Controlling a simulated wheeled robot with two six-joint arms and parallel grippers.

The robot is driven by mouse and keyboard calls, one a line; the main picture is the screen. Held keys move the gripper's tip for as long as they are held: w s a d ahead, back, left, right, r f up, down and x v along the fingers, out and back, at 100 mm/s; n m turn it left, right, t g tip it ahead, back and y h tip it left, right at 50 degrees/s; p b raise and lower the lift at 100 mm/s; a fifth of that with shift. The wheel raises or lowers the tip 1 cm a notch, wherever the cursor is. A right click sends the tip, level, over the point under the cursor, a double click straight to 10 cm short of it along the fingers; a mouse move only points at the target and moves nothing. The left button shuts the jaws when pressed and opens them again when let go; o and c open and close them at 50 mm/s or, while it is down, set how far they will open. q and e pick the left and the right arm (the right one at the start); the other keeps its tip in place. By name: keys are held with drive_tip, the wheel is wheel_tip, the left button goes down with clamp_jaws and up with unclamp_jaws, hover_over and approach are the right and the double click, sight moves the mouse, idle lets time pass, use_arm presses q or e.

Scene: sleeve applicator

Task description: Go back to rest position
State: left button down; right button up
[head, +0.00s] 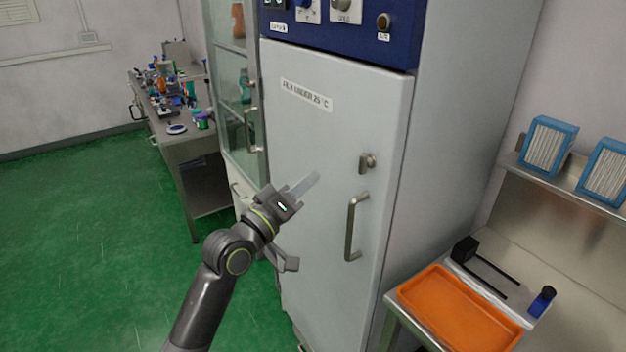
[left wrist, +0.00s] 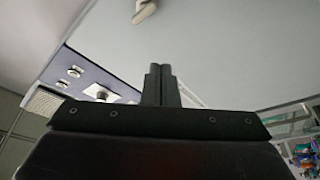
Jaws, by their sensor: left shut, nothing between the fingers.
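My left gripper (head: 304,186) is raised in front of the white door of a tall grey cabinet (head: 330,130) in the head view. Its fingers are together with nothing between them. In the left wrist view the two dark fingers (left wrist: 160,84) stand side by side, pointing toward the pale door surface. The cabinet door is shut, with a vertical handle (head: 352,228) and a small latch (head: 368,162) to the right of my gripper. I cannot tell how far the fingertips are from the door. My right gripper is not in view.
An orange tray (head: 458,308) lies on a metal bench at the lower right, beside a slide device with a blue knob (head: 541,301). Blue-framed filters (head: 547,147) stand on a shelf above. A cluttered bench (head: 180,130) stands at the back left. The green floor (head: 80,240) is clear.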

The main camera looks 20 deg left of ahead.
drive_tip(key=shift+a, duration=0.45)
use_arm(q)
drive_tip(key=w+a+f+n+g+y, duration=0.1)
drive_tip(key=a+f+g+y, duration=0.15)
drive_tip(key=f, duration=1.05)
drive_tip(key=w+a+f+g+y, duration=0.1)
drive_tip(key=a+f+g+y, duration=0.2)
drive_tip(key=f, duration=1)
drive_tip(key=s+a+f+g+y, duration=0.15)
drive_tip(key=s+f, duration=0.25)
drive_tip(key=f, duration=0.4)
drive_tip(key=s+a+f+m+g, duration=0.1)
drive_tip(key=s+a+f, duration=0.15)
drive_tip(key=f, duration=0.45)
drive_tip(key=s+a+f+g+y, duration=0.15)
drive_tip(key=s+f, duration=0.25)
drive_tip(key=f, duration=0.4)
drive_tip(key=s+a+f+m+g, duration=0.15)
drive_tip(key=s+f+g, duration=0.25)
drive_tip(key=s+f, duration=1.4)
drive_tip(key=s+f+m+g, duration=0.1)
drive_tip(key=s+f+g, duration=0.1)
drive_tip(key=s, duration=1)
drive_tip(key=s+d+f+m+g, duration=0.1)
drive_tip(key=s+f+m+g, duration=0.1)
drive_tip(key=s, duration=1)
drive_tip(key=shift+d+f, duration=0.25)
drive_tip(key=shift+f, duration=0.15)
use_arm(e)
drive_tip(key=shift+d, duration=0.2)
